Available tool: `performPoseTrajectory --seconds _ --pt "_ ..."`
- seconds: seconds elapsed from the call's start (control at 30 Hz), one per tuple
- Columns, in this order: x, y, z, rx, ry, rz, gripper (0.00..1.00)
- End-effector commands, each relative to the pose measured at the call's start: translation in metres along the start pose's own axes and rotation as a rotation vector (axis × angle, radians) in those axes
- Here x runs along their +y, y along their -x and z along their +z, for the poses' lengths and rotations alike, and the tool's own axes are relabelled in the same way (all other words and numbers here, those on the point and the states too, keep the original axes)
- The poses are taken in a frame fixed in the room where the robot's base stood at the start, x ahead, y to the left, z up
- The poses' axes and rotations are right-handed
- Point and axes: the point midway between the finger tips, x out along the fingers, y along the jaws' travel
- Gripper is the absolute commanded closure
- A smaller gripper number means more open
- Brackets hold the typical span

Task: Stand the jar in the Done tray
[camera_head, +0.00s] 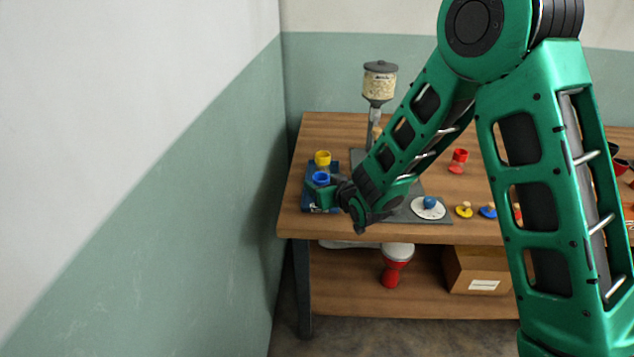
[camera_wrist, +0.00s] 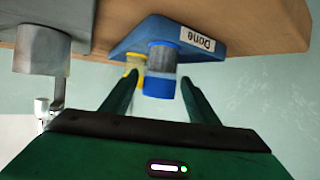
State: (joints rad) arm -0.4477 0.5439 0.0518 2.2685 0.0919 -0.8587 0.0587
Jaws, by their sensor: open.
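The blue Done tray (camera_head: 309,199) is at the left end of the table; its label shows in the wrist view (camera_wrist: 197,39). A jar with a blue rim and clear grey body (camera_head: 321,178) stands upright in it. In the wrist view, which looks upside down, this jar (camera_wrist: 161,72) appears between the two fingers of my gripper (camera_wrist: 158,80). The fingers are open, with a gap seen on the right side; left contact is unclear. A yellow-rimmed jar (camera_head: 322,157) stands behind the blue one, and shows partly in the wrist view (camera_wrist: 134,63).
A grain hopper (camera_head: 379,82) on a stand rises behind my arm. A red jar (camera_head: 459,160), a white disc (camera_head: 427,208) with a blue knob, and small knobbed pieces (camera_head: 464,210) lie to the right. The wall is close on the left.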

Motion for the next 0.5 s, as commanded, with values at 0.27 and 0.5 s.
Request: performPoseTrajectory --seconds 0.27,0.5 --pt "0.001 0.052 -0.001 0.001 0.001 0.001 0.46" --pt "0.001 0.071 0.0 -0.001 0.0 0.001 0.46"
